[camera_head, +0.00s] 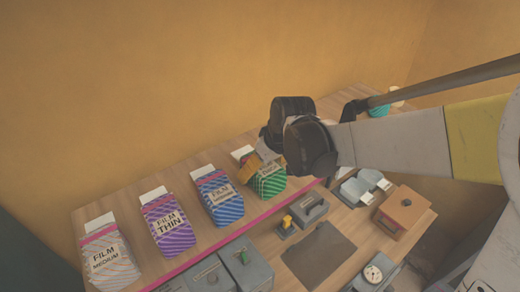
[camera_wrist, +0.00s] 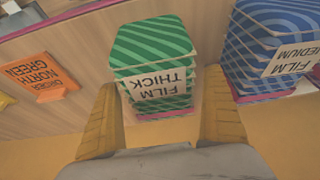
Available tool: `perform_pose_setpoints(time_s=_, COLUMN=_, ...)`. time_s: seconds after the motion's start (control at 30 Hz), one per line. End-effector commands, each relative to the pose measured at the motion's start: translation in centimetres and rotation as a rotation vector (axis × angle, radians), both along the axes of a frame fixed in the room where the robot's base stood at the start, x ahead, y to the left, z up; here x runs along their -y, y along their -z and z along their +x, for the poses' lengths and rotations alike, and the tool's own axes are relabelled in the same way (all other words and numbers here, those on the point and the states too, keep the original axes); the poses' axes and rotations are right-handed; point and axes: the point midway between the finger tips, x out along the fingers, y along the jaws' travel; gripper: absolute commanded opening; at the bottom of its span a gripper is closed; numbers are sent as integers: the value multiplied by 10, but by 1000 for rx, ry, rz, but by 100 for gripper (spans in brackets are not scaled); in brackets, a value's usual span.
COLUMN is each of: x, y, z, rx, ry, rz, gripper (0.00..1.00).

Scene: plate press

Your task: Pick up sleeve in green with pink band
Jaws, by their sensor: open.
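The green striped sleeve (camera_head: 268,182) stands on the wooden shelf at the right end of a row of film packs, partly covered by my gripper in the head view. It also shows in the wrist view (camera_wrist: 155,42), with a "FILM THICK" label and a pink band at its lower edge. My gripper (camera_wrist: 158,92) is open, with one yellow finger on each side of the sleeve. I cannot tell whether the fingers touch it. In the head view my gripper (camera_head: 259,164) is at the sleeve's upper end.
A blue pack (camera_head: 218,197) stands left of the sleeve, then a purple pack (camera_head: 168,224) and a white, orange-striped pack (camera_head: 108,256). An orange card (camera_wrist: 40,78) lies on the other side in the wrist view. Grey boxes (camera_head: 246,264) and a brown box (camera_head: 403,208) stand lower.

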Motion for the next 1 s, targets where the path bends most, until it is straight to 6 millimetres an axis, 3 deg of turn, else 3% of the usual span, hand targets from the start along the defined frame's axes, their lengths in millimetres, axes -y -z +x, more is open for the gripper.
perform_pose_setpoints(time_s=0.87, x=0, y=4, z=0, rx=0, ry=0, rz=0, gripper=97)
perform_pose_setpoints(time_s=1.0, x=0, y=5, z=0, rx=0, ry=0, rz=0, gripper=55)
